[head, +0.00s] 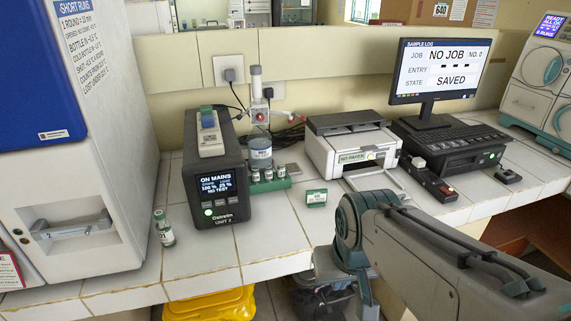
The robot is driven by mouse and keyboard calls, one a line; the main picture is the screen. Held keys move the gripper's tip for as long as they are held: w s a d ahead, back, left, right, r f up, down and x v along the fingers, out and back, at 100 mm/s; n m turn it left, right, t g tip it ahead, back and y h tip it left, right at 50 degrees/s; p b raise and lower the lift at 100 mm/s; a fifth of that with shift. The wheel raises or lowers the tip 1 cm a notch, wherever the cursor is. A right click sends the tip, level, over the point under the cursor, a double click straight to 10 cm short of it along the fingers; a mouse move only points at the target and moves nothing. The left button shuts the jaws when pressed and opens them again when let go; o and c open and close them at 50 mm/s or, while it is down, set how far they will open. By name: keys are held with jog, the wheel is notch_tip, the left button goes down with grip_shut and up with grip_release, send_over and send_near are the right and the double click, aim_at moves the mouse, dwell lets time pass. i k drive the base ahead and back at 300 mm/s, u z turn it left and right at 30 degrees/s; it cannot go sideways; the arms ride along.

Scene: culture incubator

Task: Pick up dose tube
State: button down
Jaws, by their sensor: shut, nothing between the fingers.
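No object is clearly marked as the dose tube. I cannot tell if any of these is the dose tube. My arm comes in from the lower right, bends over the counter's front edge and drops below it. My gripper does not show.
A dark unit reading "ON MAINS" (216,187) stands between the bottle and rack. A small green-and-white box (316,198) lies near a printer (350,142). A monitor (440,70) and keyboard stand right. The tiled counter (270,235) is clear at front centre.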

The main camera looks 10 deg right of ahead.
aim_at(269, 174)
jog(key=u, duration=0.05)
jog(key=i, duration=0.95)
jog(key=u, duration=0.25)
